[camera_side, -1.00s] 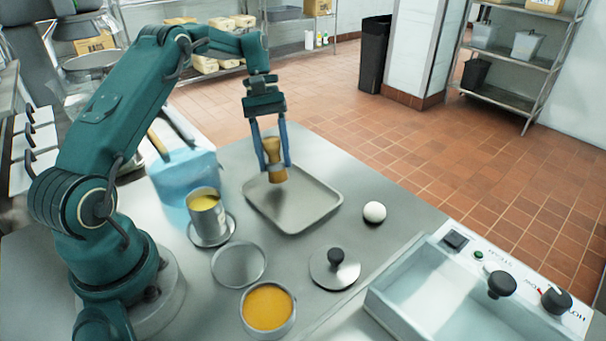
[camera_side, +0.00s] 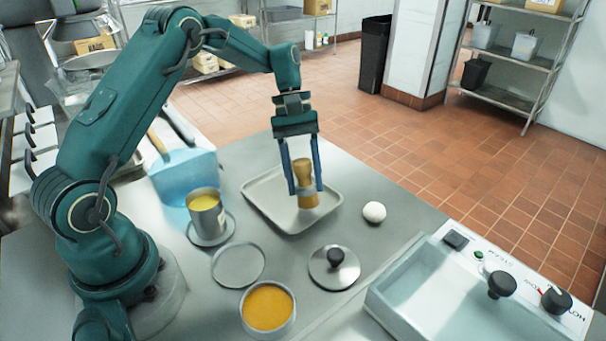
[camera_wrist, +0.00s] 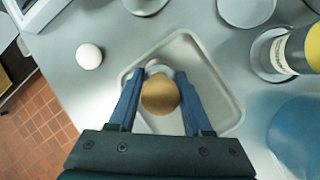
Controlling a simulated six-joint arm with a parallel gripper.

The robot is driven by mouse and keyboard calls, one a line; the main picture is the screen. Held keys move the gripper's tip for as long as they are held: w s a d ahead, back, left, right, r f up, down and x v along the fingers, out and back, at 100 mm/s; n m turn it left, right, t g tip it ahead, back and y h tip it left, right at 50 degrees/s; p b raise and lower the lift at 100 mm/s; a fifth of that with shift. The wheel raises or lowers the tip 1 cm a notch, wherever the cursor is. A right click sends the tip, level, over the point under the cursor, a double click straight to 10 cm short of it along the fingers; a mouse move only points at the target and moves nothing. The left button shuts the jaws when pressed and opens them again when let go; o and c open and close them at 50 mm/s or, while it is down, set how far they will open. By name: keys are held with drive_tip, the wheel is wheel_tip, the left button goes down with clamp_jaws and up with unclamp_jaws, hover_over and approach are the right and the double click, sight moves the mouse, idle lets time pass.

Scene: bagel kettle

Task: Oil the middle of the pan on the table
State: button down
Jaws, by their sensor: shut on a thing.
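The pan (camera_side: 262,197) is a shallow grey rectangular tray lying on the steel table. My gripper (camera_side: 306,190) is shut on a brush (camera_side: 303,172) with a rounded tan wooden handle and holds it upright over the right part of the pan. The brush's lower end (camera_side: 308,200) is tan, and I cannot tell whether it touches the pan. No oil is visible on the pan.
A metal can of yellow liquid (camera_side: 205,212) stands left of the pan. A bowl of orange-yellow contents (camera_side: 267,308), an empty round dish (camera_side: 238,264) and a knobbed lid (camera_side: 334,269) lie in front.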

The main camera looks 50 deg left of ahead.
drive_tip(key=shift+d, duration=0.5)
drive_tip(key=shift+r, duration=3.5)
